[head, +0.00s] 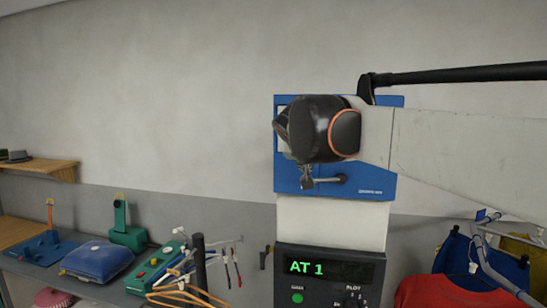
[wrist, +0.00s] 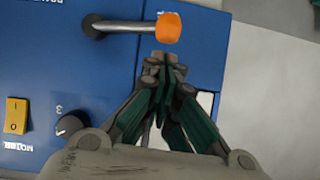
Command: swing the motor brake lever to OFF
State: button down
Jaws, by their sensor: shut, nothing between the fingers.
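The brake lever shows in the wrist view as a grey rod (wrist: 122,27) with a dark pivot at its left end and an orange knob (wrist: 168,27) at its right end. It lies about level. In the head view the lever (head: 328,180) also lies level, pivot on the right; my gripper hides its knob. My gripper (wrist: 165,65) is shut and empty, with its tips at the knob's near side in the wrist view; I cannot tell if they touch. In the head view my gripper (head: 306,176) hangs in front of the blue panel (head: 375,190). No OFF mark is readable.
A yellow rocker switch (wrist: 17,115) and a dark dial (wrist: 69,126) sit on the panel near the gripper. Below it is a unit with an "AT 1" display (head: 322,267).

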jog(key=shift+w+a+f, duration=0.1)
jog(key=shift+a+f, duration=0.2)
jog(key=shift+f, duration=0.3)
jog(key=shift+a+f+b, duration=0.1)
jog(key=shift+b, duration=0.2)
